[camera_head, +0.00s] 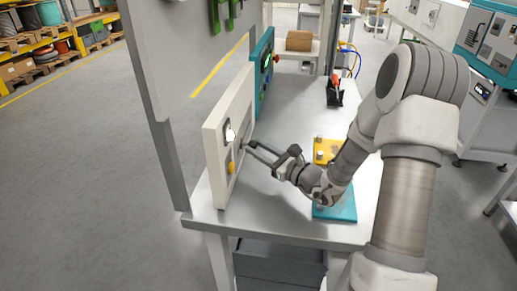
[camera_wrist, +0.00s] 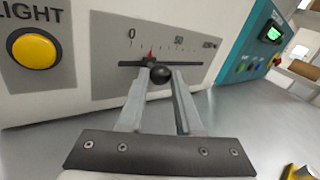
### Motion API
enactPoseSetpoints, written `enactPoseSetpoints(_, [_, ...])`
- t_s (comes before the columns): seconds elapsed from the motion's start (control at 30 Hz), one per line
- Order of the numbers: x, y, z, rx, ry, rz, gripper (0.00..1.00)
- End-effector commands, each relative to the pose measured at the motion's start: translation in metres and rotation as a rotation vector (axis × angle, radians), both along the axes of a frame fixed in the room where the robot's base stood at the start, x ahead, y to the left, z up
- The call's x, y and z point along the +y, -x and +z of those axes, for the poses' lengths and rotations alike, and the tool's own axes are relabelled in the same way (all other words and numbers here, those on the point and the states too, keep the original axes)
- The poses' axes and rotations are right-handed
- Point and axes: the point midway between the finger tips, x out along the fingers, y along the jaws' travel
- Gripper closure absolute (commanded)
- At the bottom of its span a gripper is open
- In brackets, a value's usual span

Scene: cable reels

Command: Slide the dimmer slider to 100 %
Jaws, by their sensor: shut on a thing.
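The dimmer slider is on a white panel (camera_head: 226,134); its black ball knob (camera_wrist: 161,75) sits in a horizontal slot on a grey scale plate (camera_wrist: 112,50) marked 0 at left, 50, and a blurred mark at right. The red pointer (camera_wrist: 150,52) stands between 0 and 50, nearer 0. My gripper (camera_head: 249,148) reaches the panel from the right in the head view. In the wrist view, its two fingers are shut on the knob, one on each side. In the head view the knob is too small to make out.
A yellow button (camera_wrist: 34,49) labelled LIGHT is left of the scale. A teal panel (camera_head: 262,64) with a green display stands behind the white panel. A teal board with a yellow part (camera_head: 325,150) lies on the grey bench (camera_head: 290,115) near my arm.

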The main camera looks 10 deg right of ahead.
Motion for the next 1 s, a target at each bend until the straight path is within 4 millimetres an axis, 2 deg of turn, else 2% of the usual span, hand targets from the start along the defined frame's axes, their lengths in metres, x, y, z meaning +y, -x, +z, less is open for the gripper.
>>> enactPoseSetpoints(0.77, [-0.001, -0.001, 0.0, 0.0, 0.0, -0.001, 1.0])
enactPoseSetpoints(0.87, [-0.004, -0.008, -0.001, -0.002, 0.0, -0.001, 1.0])
enactPoseSetpoints(1.0, [-0.014, -0.032, -0.001, -0.004, 0.001, -0.002, 1.0])
